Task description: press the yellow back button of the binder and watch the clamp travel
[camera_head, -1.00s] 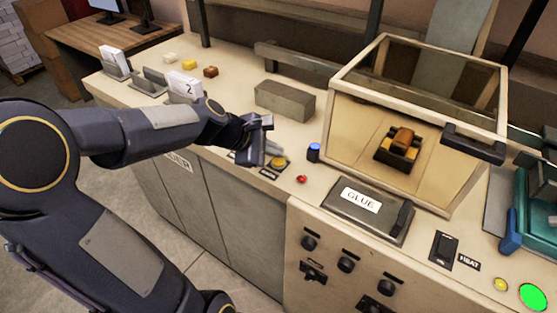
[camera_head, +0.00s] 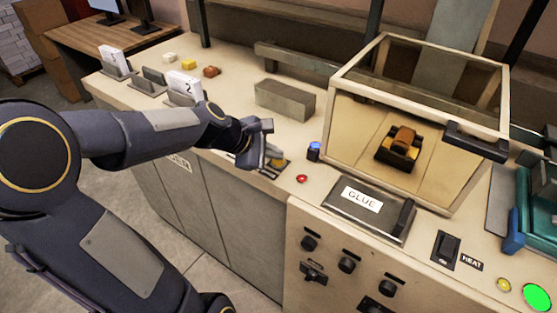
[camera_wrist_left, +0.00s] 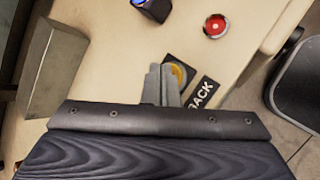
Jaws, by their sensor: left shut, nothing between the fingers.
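The yellow back button (camera_head: 277,163) sits on the front edge of the binder's worktop, in a dark plate. In the left wrist view the yellow button (camera_wrist_left: 178,76) shows just beyond my fingertips, partly covered by them, beside a black label reading BACK (camera_wrist_left: 204,94). My left gripper (camera_head: 268,158) is shut and empty, its tips at the button. I cannot tell whether they touch it. Inside the clear-walled box (camera_head: 340,120) is a brown and yellow block on a black holder (camera_head: 400,150), perhaps the clamp. My right gripper is not in view.
A blue button (camera_head: 314,150) and a red button (camera_head: 302,178) lie to the right of my left gripper. A grey metal block (camera_head: 285,100) stands behind it. The GLUE lid (camera_head: 370,208), the HEAT switch (camera_head: 445,248) and a lit green button (camera_head: 537,297) are further right.

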